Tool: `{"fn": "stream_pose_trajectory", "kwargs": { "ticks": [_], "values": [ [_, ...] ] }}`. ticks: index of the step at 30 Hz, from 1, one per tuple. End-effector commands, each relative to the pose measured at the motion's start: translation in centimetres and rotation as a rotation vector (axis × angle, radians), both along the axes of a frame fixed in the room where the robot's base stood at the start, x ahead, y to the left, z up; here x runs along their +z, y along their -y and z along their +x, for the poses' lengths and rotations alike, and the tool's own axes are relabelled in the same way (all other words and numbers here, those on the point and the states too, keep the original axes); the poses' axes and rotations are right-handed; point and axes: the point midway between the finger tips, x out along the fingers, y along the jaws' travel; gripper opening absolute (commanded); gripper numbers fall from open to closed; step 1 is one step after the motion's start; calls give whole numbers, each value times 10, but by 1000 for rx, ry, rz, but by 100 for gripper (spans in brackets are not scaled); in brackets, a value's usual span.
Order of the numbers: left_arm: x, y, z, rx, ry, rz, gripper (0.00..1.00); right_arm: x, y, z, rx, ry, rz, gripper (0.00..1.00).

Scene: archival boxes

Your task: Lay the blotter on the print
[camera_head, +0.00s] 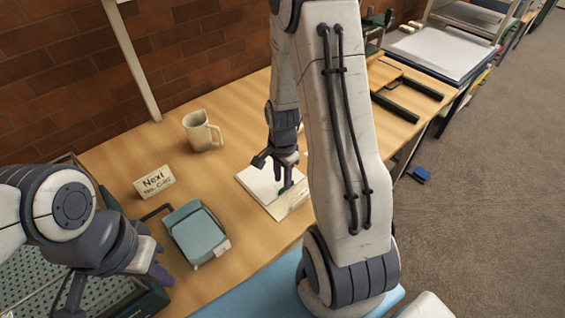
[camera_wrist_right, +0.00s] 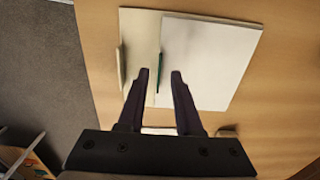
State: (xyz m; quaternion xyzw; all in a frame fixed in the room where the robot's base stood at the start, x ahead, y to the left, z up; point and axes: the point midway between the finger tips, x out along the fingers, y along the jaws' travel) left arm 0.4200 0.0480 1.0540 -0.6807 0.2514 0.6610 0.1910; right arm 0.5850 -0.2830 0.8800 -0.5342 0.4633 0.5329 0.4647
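A white sheet (camera_head: 262,184) lies flat on the table, and it also shows in the right wrist view (camera_wrist_right: 210,60). A cream sheet (camera_wrist_right: 141,32) lies along its left side there, with a narrow dark green strip (camera_wrist_right: 160,72) at the seam. I cannot tell for sure which is the blotter and which the print. My right gripper (camera_head: 275,173) is over these sheets, its fingers apart. In the wrist view the right gripper (camera_wrist_right: 156,82) has the green strip between its fingertips, with no visible grip. My left gripper (camera_head: 115,284) is open and empty at the lower left.
A blue-grey box (camera_head: 196,236) with a small label stands left of the sheets. A lettered card (camera_head: 155,182) and a cream mug (camera_head: 202,131) stand behind. A green perforated tray (camera_head: 40,275) is under my left arm. Dark frame pieces (camera_head: 395,106) lie at the back right.

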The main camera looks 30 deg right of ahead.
Motion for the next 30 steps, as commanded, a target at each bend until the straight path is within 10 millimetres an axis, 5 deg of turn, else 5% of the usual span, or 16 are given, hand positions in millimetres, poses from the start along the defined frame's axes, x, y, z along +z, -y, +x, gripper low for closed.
{"fn": "stream_pose_trajectory", "kwargs": {
  "ticks": [9,21,25,30],
  "values": [
    [0,0,0,0,0,0,0,68,0,1,0,5,-2,34],
    [0,0,0,0,0,0,0,91,-5,0,26,1,0,34],
    [1,0,0,0,0,0,0,106,-44,-2,245,12,3,34],
    [0,0,0,0,0,0,0,139,-137,-36,862,38,13,34]
  ]
}}
